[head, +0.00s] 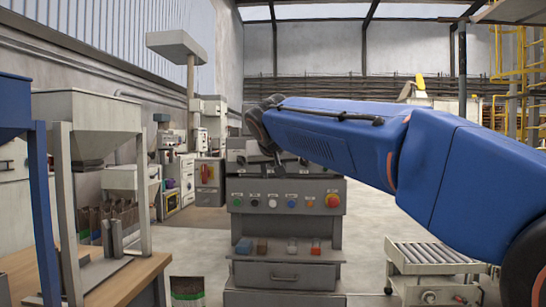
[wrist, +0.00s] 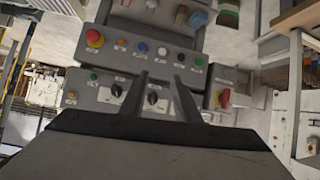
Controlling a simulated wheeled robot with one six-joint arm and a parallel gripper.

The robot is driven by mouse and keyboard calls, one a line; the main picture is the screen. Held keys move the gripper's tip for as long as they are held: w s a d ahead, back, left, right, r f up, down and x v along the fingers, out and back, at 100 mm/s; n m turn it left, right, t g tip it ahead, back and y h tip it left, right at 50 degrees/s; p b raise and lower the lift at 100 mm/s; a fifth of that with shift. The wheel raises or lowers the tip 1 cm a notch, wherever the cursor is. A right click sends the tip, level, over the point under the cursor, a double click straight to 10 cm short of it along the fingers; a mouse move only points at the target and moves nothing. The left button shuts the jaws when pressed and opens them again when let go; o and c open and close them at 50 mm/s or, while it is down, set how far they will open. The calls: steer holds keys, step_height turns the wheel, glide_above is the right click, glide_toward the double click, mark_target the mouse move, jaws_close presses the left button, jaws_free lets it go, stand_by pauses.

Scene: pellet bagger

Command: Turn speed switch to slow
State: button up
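Two black rotary switches sit on the grey console's upper panel in the wrist view: a left knob (wrist: 117,90) and a right knob (wrist: 152,99). Their labels are too small to read, so I cannot tell which is the speed switch or its setting. My gripper (wrist: 160,78) is open, its two grey fingers spread over the panel. The right knob shows between the fingers, and the left knob is just outside the left finger. Contact cannot be told. In the head view, my arm's dark wrist covers part of the upper panel, and the fingers are not clear.
The console (head: 286,242) has a row of coloured buttons and a red emergency stop (head: 332,201), also seen in the wrist view (wrist: 95,38). Small blocks lie on its ledge. A roller conveyor (head: 436,257) stands right, a wooden table (head: 125,280) left. Floor shows between.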

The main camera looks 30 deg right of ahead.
steer(key=w+d+r+m+t+h, duration=0.1)
steer(key=w+d+r+m+h, duration=0.1)
steer(key=w+r, duration=0.7)
steer(key=x, duration=1.5)
steer(key=shift+w+d+r, duration=0.25)
steer(key=shift+d+r, duration=0.05)
steer(key=shift+d, duration=0.1)
jaws_close()
